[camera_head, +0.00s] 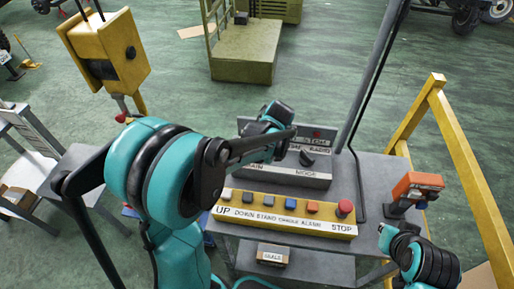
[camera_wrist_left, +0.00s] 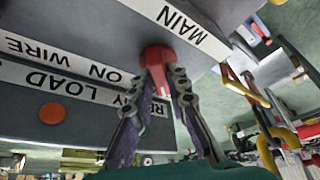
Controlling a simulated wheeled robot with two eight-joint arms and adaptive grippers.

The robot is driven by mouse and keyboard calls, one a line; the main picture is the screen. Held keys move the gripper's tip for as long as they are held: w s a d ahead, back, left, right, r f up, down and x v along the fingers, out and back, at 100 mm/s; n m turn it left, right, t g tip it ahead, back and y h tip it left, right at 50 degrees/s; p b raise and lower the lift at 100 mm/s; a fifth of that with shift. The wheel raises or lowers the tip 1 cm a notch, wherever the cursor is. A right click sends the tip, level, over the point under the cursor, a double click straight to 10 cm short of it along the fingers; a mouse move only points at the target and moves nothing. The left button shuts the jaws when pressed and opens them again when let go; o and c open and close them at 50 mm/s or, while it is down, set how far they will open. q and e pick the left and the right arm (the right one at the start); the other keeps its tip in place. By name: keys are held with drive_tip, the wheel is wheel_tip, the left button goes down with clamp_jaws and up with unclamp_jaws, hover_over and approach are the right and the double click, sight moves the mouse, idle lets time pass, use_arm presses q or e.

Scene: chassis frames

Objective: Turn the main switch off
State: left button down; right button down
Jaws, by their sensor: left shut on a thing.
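The main switch shows in the left wrist view as a red handle (camera_wrist_left: 157,58) on a grey panel, beside a white label reading MAIN (camera_wrist_left: 180,24). My left gripper (camera_wrist_left: 168,82) has its two fingers closed around this red handle. In the head view my left arm reaches in from the left over the grey panel (camera_head: 310,179) on the desk. There the arm covers the panel's left part, so the red handle and left fingertips are hidden. Part of my right arm shows at the bottom right of the head view; its fingers are not visible.
A yellow button box (camera_head: 285,222) with a red STOP button (camera_head: 345,207) lies in front of the panel. A black knob (camera_head: 307,157) sits on the panel. An orange device (camera_head: 417,186) stands at the right, near a yellow railing (camera_head: 462,150). An orange round light (camera_wrist_left: 52,113) is near the handle.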

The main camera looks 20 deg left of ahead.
idle(0.4)
use_arm(q)
drive_tip(key=c, duration=1.5)
unclamp_jaws()
drive_tip(key=v, duration=1.2)
